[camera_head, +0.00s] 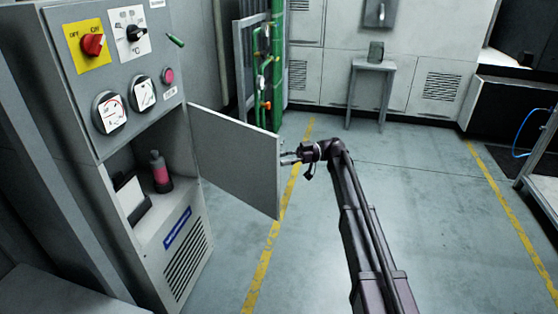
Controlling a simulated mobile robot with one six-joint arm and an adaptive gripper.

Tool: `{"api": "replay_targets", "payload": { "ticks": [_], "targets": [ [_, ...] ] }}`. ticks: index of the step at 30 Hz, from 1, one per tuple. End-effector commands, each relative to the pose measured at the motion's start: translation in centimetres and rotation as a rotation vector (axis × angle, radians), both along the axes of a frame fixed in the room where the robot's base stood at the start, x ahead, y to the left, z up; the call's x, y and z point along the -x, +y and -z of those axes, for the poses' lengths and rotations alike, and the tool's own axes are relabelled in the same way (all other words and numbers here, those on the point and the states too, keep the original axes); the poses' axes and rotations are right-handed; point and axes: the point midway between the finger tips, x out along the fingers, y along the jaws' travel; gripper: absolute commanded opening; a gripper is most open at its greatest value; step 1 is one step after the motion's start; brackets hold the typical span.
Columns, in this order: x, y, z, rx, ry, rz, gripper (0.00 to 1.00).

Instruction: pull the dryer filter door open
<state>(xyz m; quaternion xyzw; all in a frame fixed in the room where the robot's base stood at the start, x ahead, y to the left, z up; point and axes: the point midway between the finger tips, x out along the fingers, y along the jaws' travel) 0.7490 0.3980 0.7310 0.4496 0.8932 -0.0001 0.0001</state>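The door (237,163) of the grey cabinet (69,186) stands wide open, swung out to the right from its hinge side. Its free edge is at my gripper (288,157). My gripper reaches in from the right at the end of my dark arm and is at or touching that edge near the upper part. The fingers are small here, and I cannot tell whether they are shut on the door or its handle. The open compartment shows a dark bottle with a pink band (160,172) and a white-and-black item (131,199).
The cabinet front carries a red knob (93,44), a black knob (135,33) and gauges (110,112). Green pipes (272,70) stand behind the door. A small table (373,68) with a jar stands at the back. The floor right of my arm is clear.

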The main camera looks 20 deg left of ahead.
Motion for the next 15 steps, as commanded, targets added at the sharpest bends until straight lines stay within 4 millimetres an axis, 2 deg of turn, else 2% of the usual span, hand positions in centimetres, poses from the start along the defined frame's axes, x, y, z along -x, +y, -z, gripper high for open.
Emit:
{"api": "replay_targets", "payload": {
  "ticks": [15],
  "targets": [
    [-4.8, -6.3, 0.0, 0.0, 0.0, 0.0, 0.51]
  ]
}}
